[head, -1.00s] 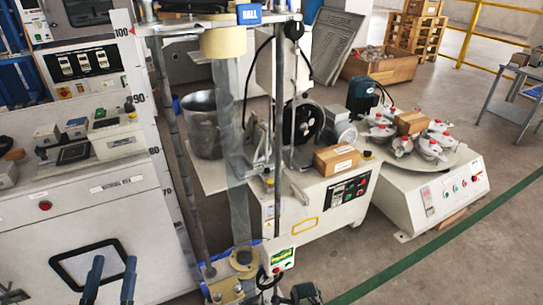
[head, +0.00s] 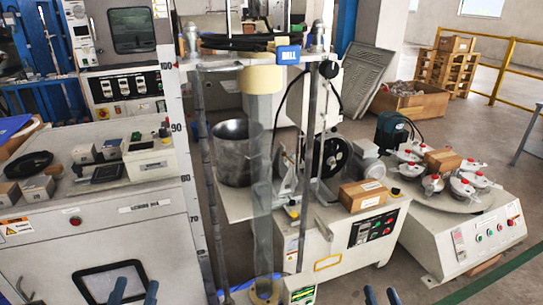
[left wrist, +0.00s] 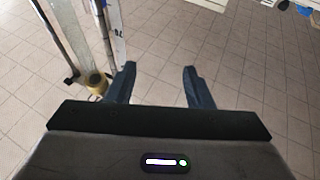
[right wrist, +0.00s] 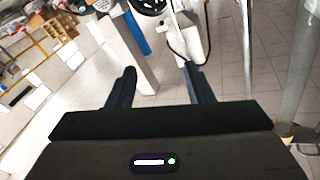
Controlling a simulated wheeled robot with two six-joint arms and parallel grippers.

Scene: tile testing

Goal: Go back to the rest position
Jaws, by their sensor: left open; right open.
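My left gripper (head: 134,290) shows at the bottom edge of the head view, in front of the white cabinet. Its two blue fingers are apart. In the left wrist view the fingers (left wrist: 157,84) stand wide open with only tiled floor between them. My right gripper (head: 381,297) shows only its blue fingertips at the bottom edge of the head view, in front of the white machine base. In the right wrist view the fingers (right wrist: 161,87) are apart, with nothing held between them. Neither gripper touches anything that I can see.
A clear vertical tube (head: 262,190) in a metal frame stands between the grippers. A white cabinet (head: 110,225) is at left. A machine with a cardboard box (head: 363,195) and a round carousel base (head: 470,235) are at right. Open floor lies at the lower right.

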